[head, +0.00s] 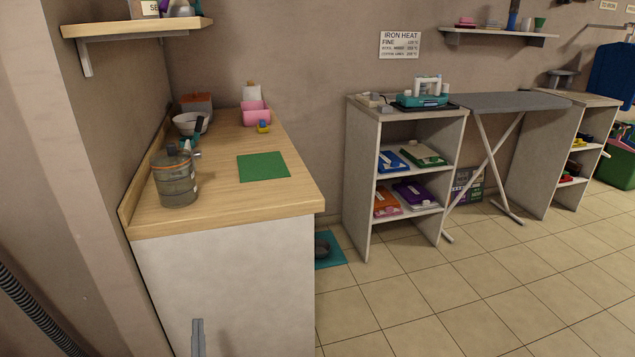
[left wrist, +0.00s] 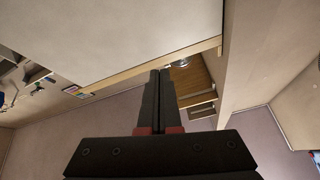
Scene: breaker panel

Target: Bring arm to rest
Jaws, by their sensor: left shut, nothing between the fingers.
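My left gripper (head: 198,325) shows at the bottom edge of the head view, in front of the pale front of the wooden-topped counter (head: 225,215) and below its top. In the left wrist view my left gripper (left wrist: 160,73) has its two dark fingers together, with nothing between them. The counter's pale panel (left wrist: 130,35) fills much of the upper part of that view. I cannot tell how far the gripper is from it. My right gripper is in neither view.
On the counter are a grey canister (head: 176,180), a green mat (head: 263,167), a white bowl (head: 187,124) and a pink holder (head: 256,113). To the right stand a shelf unit (head: 360,185) with a teal iron (head: 423,97) and an ironing board (head: 510,102). The tiled floor (head: 480,285) at lower right is clear.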

